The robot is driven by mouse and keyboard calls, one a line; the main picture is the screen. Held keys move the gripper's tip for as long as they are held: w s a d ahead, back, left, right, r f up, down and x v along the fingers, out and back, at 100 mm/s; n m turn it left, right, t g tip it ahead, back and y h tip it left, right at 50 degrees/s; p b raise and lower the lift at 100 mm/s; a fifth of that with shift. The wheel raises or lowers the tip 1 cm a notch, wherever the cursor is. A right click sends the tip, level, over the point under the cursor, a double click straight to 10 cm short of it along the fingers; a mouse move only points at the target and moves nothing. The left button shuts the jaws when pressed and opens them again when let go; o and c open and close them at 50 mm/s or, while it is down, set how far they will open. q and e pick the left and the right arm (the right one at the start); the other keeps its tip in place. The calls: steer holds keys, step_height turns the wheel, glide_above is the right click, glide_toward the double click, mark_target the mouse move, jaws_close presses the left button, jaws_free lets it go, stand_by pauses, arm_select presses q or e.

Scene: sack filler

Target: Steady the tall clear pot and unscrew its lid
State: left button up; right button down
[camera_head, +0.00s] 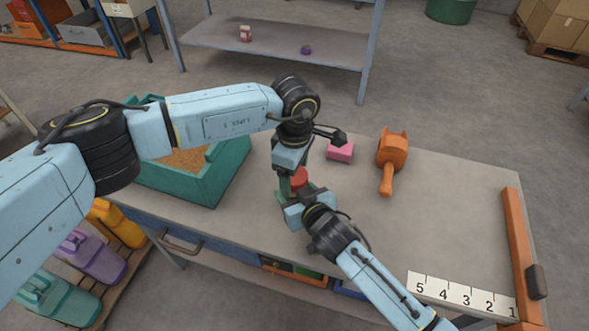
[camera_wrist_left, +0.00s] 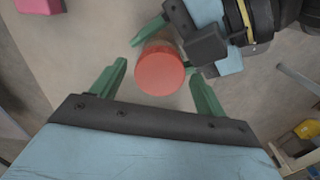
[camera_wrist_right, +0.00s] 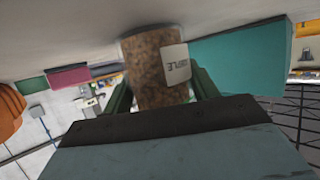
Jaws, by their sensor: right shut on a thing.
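The tall pot (camera_wrist_right: 155,68) stands on the workbench, filled with something brown and carrying a pale label. Its round red lid (camera_wrist_left: 160,70) is on top, and the lid also shows in the head view (camera_head: 299,177). My right gripper (camera_wrist_right: 162,90) is shut on the pot's side, with one green finger on each side. My left gripper (camera_wrist_left: 155,92) points down above the lid. Its green fingers are spread wide, with the lid between and a little beyond them, and they appear clear of it. In the head view my arms hide most of the pot.
A teal bin (camera_head: 215,175) of brown material stands left of the pot. A pink block (camera_head: 340,152) and an orange scoop (camera_head: 393,152) lie behind and right. A numbered strip (camera_head: 462,296) and an orange bar (camera_head: 520,250) are at the right. The bench's right middle is clear.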

arm_select(q)
steer(key=shift+r, duration=2.4)
steer(key=shift+c, duration=0.3)
step_height(320, 180, up, 3)
steer(key=m, duration=0.3)
steer(key=shift+f, duration=3.9)
steer(key=c, duration=1)
steer(key=n, duration=0.3)
